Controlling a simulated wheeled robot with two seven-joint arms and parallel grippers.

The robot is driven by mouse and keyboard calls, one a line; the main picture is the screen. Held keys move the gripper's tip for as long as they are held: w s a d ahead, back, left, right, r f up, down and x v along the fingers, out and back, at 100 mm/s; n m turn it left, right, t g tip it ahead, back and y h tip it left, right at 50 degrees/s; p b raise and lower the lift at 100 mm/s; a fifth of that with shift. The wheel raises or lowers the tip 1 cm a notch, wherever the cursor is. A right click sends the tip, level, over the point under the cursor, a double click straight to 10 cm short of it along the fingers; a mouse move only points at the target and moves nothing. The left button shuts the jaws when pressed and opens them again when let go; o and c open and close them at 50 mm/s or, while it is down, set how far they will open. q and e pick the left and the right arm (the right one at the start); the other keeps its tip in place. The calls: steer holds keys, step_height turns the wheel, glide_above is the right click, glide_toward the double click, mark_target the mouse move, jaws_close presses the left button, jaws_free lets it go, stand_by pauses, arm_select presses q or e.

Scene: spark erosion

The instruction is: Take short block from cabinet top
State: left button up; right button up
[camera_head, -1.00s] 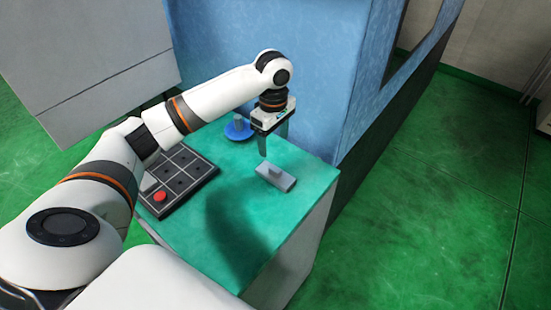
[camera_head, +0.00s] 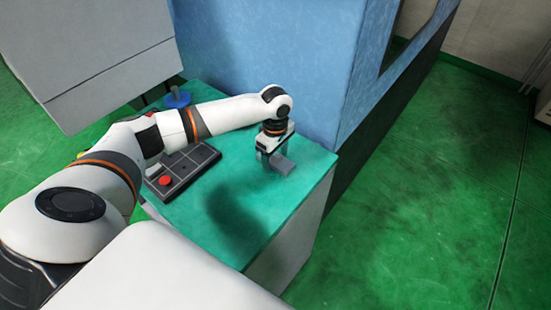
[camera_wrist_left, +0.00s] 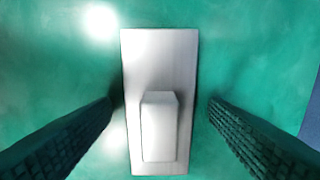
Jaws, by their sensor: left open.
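The short block (camera_head: 283,165) is a grey rectangular plate with a smaller raised block on it. It lies on the green cabinet top (camera_head: 245,225). My left gripper (camera_head: 272,164) is pointed down over it and partly hides it in the head view. In the left wrist view the block (camera_wrist_left: 160,60) lies between the two dark fingers (camera_wrist_left: 160,115), with a gap on each side. The left gripper is open. My right gripper is not in view.
A dark tray (camera_head: 185,170) with square compartments and a red round piece (camera_head: 165,181) lies left of the gripper. A blue disc with a post (camera_head: 177,98) stands at the back left. A blue wall (camera_head: 270,50) rises behind the cabinet.

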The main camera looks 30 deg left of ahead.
arm_select(q)
steer(key=c, duration=1.3)
steer(key=shift+o, duration=0.2)
steer(key=shift+r, duration=0.15)
